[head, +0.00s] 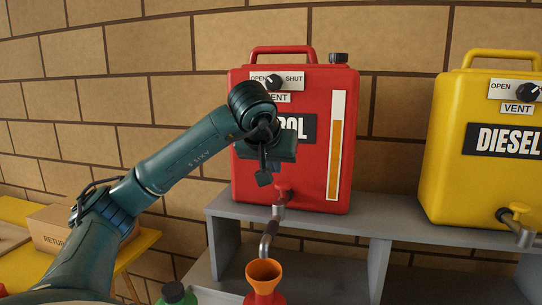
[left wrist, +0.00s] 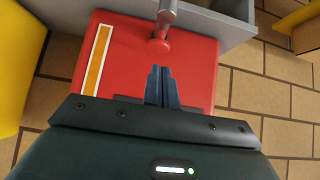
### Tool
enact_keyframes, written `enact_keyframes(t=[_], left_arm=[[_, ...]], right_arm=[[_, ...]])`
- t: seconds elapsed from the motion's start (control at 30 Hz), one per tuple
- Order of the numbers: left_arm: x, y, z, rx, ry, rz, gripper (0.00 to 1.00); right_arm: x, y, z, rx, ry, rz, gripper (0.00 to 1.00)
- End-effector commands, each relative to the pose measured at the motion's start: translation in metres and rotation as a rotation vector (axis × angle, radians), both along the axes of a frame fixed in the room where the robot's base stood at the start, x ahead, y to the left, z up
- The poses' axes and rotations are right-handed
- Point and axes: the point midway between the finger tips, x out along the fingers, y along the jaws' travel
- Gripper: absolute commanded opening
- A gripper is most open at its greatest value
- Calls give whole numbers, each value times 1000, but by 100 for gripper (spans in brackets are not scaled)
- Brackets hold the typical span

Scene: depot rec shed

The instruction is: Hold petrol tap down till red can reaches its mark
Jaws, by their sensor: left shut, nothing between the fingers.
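The red petrol container (head: 245,180) stands on a grey shelf, its label partly hidden by my left arm. Its gauge (head: 335,150) is orange from the bottom to well above the middle. The red petrol tap (head: 283,192) sits low on its front, also in the left wrist view (left wrist: 159,46). A metal spout (head: 267,240) drops from it to an orange funnel (head: 264,270) in the red can (head: 265,298), whose mark is out of view. My left gripper (head: 264,178) is shut and empty, its fingertips just above the tap; contact is not clear. My right gripper is not in view.
A yellow diesel container (head: 440,190) stands at right on the grey shelf (head: 385,215). A green can (head: 175,293) is at the bottom left. A cardboard box (head: 50,228) sits on a yellow table at left. A brick wall is behind.

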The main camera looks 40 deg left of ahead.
Motion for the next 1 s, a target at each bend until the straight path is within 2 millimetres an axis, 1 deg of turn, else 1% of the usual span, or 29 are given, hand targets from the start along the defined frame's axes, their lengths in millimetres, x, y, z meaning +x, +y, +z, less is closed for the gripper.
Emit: enact_keyframes(t=[0.03, 0.1, 0.3, 1.0], left_arm=[[-6, -4, 9, 2, -6, -3, 0], [-12, -7, 17, 2, -6, -2, 0], [-23, -13, 28, 1, -6, -1, 0], [-24, -13, 29, 1, -6, -1, 0]], right_arm=[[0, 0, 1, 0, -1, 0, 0], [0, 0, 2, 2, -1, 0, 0], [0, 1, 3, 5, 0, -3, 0], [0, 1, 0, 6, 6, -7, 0]])
